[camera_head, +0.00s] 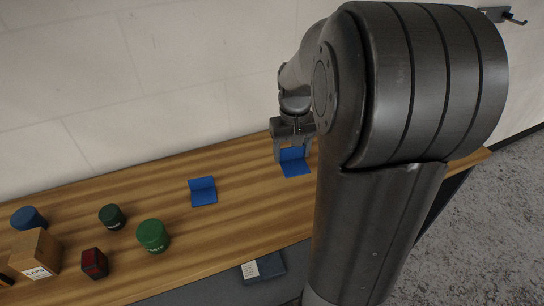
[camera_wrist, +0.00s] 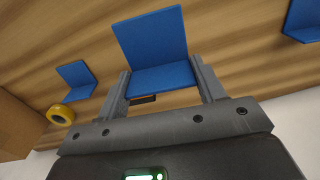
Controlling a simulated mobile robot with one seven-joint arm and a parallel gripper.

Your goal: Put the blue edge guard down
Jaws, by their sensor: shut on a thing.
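A blue L-shaped edge guard (camera_head: 295,168) is between the fingers of my gripper (camera_head: 292,153), over the right part of the wooden bench. In the wrist view the held guard (camera_wrist: 152,40) spans the two fingers, with one flap between them and the other standing up beyond. My gripper (camera_wrist: 162,85) is shut on it. I cannot tell whether the guard touches the bench top. A second blue edge guard (camera_head: 203,192) lies on the bench to the left. The wrist view shows two other blue guards, one at left (camera_wrist: 76,80) and one at upper right (camera_wrist: 302,20).
The wooden bench (camera_head: 245,200) is clear between the two guards. Further left stand a green jar (camera_head: 153,236), a dark green jar (camera_head: 112,217), a blue jar (camera_head: 28,218), a red-and-black item (camera_head: 94,263) and a cardboard box (camera_head: 35,255). The wrist view shows a yellow roll (camera_wrist: 60,115).

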